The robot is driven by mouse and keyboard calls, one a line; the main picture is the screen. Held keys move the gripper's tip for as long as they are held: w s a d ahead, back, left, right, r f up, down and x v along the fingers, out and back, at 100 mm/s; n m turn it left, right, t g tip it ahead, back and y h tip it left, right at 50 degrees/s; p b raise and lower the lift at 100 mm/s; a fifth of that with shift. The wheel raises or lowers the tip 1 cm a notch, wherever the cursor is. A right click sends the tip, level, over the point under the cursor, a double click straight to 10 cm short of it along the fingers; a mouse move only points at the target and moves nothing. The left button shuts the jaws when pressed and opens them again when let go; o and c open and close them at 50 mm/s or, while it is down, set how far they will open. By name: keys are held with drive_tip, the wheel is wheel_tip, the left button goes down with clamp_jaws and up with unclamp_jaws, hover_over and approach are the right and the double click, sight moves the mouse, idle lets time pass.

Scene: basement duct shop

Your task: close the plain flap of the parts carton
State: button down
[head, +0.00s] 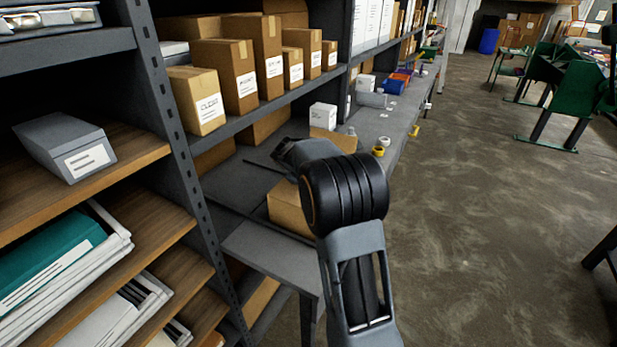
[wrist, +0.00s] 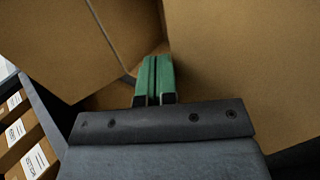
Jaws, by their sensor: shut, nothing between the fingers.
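The parts carton, brown cardboard, stands on the grey shelf top in the head view (head: 288,208), partly hidden behind my arm. In the wrist view its cardboard fills most of the picture: a large plain panel (wrist: 245,65) on the right and another brown surface (wrist: 55,45) on the left. I cannot tell for sure which panel is the plain flap. My gripper's green fingers (wrist: 154,75) are shut together and empty, pointing at the gap between these surfaces. Whether they touch cardboard is unclear. In the head view the fingers are hidden behind my wrist.
Labelled cartons (head: 258,65) line the shelf above. A small white box (head: 323,116), yellow tape rolls (head: 378,151) and blue bins (head: 393,86) lie farther along the grey surface. A dark shelf post (head: 178,150) stands left of the arm.

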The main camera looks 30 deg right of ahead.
drive_tip(key=shift+r, duration=0.15)
drive_tip(key=shift+r+p, duration=0.7)
drive_tip(key=shift+r, duration=0.1)
wheel_tip(320, 180, up, 13)
drive_tip(key=p, duration=0.1)
drive_tip(key=shift+r, duration=0.2)
drive_tip(key=s+a+f+m+g+y, duration=0.1)
drive_tip(key=s+a+f+m+y, duration=0.1)
drive_tip(key=s+a+f+m, duration=0.35)
drive_tip(key=s+a+y, duration=0.1)
drive_tip(key=s+a, duration=0.3)
drive_tip(key=s, duration=0.3)
drive_tip(key=s+a+f+t+y, duration=0.1)
drive_tip(key=s+a, duration=0.3)
drive_tip(key=s, duration=0.4)
drive_tip(key=s+a+f+m+y, duration=0.1)
drive_tip(key=s+a+y, duration=0.1)
drive_tip(key=s+a, duration=0.3)
drive_tip(key=shift+s+f, duration=0.25)
drive_tip(key=shift+s, duration=1.25)
drive_tip(key=shift+a, duration=0.1)
